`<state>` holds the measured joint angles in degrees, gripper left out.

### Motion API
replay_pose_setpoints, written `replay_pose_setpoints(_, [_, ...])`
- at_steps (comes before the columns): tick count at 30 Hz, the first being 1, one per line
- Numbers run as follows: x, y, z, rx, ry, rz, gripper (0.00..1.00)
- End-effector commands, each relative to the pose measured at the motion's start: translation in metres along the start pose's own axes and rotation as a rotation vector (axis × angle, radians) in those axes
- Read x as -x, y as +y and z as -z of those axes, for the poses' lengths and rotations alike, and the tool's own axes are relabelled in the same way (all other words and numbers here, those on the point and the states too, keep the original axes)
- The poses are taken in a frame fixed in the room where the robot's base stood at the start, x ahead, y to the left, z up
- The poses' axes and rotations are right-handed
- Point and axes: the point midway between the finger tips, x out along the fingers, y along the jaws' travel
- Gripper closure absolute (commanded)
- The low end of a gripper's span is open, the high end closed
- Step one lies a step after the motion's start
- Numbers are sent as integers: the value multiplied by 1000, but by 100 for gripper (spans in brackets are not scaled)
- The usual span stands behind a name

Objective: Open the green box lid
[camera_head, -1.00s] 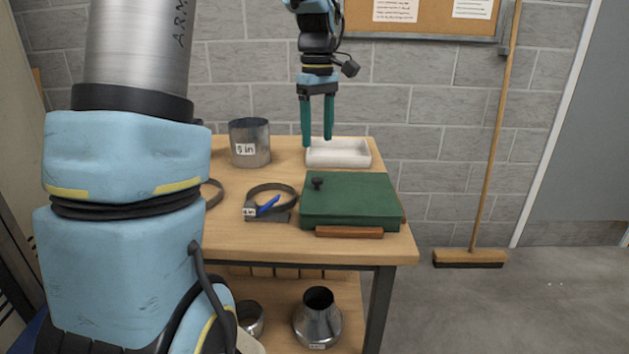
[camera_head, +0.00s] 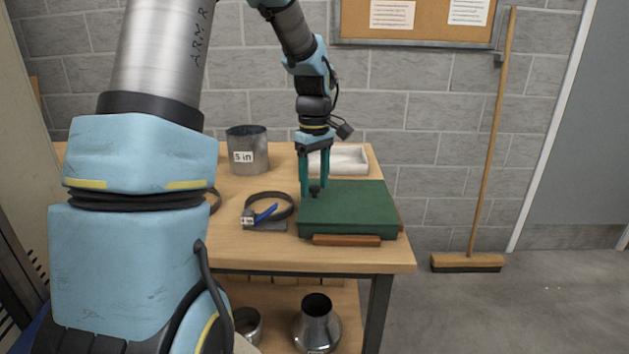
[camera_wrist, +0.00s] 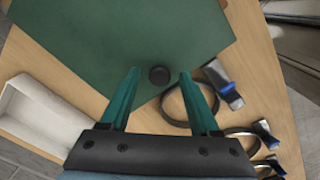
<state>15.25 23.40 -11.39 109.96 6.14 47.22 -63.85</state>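The green box (camera_head: 350,212) sits shut on the wooden workbench, with a small black knob (camera_head: 314,190) at the left of its lid. My gripper (camera_head: 314,194) points down at the knob, its two green fingers apart on either side of it. In the wrist view the knob (camera_wrist: 159,75) lies between and a little beyond the fingertips (camera_wrist: 158,75), with clear gaps to both fingers. The green lid (camera_wrist: 130,35) fills the upper part of that view. I cannot tell the exact height of the fingertips over the lid.
A white tray (camera_head: 350,160) stands behind the box. A "5 in" metal cylinder (camera_head: 247,152) and a ring clamp with a blue handle (camera_head: 267,212) are to the left. A wooden strip (camera_head: 347,240) lies along the box's front edge.

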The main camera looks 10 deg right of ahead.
Motion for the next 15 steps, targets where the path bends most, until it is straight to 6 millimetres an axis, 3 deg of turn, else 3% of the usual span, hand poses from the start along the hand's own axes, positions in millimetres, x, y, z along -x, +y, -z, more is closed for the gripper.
replay_pose_setpoints(2, [0,0,0,0,0,0,47])
replay_pose_setpoints(15, [0,0,0,0,0,0,97])
